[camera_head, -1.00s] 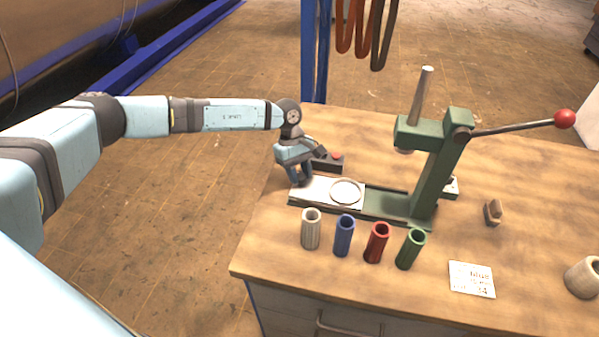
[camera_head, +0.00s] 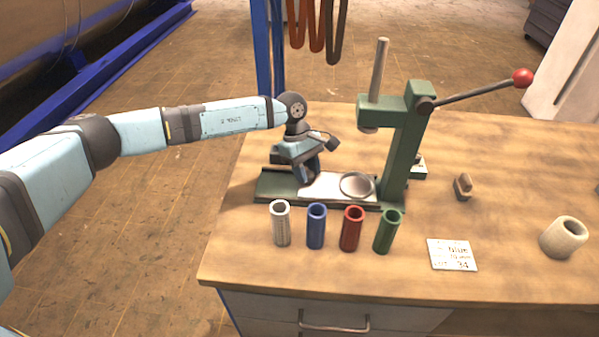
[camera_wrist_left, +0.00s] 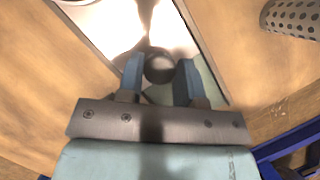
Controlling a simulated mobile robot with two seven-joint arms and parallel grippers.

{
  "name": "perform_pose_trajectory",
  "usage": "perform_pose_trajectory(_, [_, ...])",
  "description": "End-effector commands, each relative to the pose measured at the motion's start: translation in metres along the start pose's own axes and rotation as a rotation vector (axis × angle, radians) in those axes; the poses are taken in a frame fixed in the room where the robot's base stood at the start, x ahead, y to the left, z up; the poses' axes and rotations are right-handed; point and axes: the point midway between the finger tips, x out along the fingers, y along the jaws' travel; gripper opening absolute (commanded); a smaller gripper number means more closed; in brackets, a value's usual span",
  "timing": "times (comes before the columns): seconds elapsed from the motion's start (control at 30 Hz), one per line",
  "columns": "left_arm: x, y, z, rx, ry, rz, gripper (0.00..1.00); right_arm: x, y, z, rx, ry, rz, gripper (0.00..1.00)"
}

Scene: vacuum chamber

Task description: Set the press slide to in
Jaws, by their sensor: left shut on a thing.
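The press slide (camera_head: 328,187) is a pale metal plate with a round ring (camera_head: 357,184) near its right end. It lies on the green rail (camera_head: 274,187) of the press (camera_head: 404,150), with the ring roughly below the ram (camera_head: 369,129). Bare rail shows left of the plate. My left gripper (camera_head: 308,178) is at the plate's left end. In the left wrist view its blue fingers stand on both sides of a dark round knob (camera_wrist_left: 158,67) on the slide (camera_wrist_left: 115,25), shut on it. My right gripper is not in view.
White, blue (camera_head: 316,226), red (camera_head: 351,229) and green sleeves stand in a row in front of the rail. The press lever with a red ball (camera_head: 522,78) reaches up to the right. A printed card (camera_head: 452,255) and a pale hollow cylinder (camera_head: 563,237) are at the right.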

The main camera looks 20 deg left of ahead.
Motion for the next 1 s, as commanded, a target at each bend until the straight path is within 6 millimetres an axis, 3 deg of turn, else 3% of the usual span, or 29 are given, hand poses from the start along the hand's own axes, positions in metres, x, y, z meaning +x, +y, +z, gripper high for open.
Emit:
perform_pose_trajectory(0.1, [-0.001,0.002,0.003,0.005,-0.004,0.006,0.0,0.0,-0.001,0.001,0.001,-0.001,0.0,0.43])
perform_pose_trajectory(0.13, [-0.001,0.002,0.003,0.005,-0.005,0.006,0.4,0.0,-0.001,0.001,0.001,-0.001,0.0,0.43])
perform_pose_trajectory(0.2, [-0.001,0.002,0.003,0.005,-0.004,0.006,0.56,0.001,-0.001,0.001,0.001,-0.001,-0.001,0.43])
perform_pose_trajectory(0.23, [-0.001,0.002,0.003,0.005,-0.004,0.005,0.58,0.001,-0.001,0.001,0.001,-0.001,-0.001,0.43])
perform_pose_trajectory(0.5, [-0.002,0.001,0.002,0.003,-0.003,0.003,0.58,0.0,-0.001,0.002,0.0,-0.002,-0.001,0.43])
perform_pose_trajectory(0.63, [-0.012,0.001,0.001,0.003,-0.002,0.005,0.58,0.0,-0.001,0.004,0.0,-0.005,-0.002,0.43])
perform_pose_trajectory(1.0, [-0.091,0.002,0.002,0.004,-0.001,0.006,0.58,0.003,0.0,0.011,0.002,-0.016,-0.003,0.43])
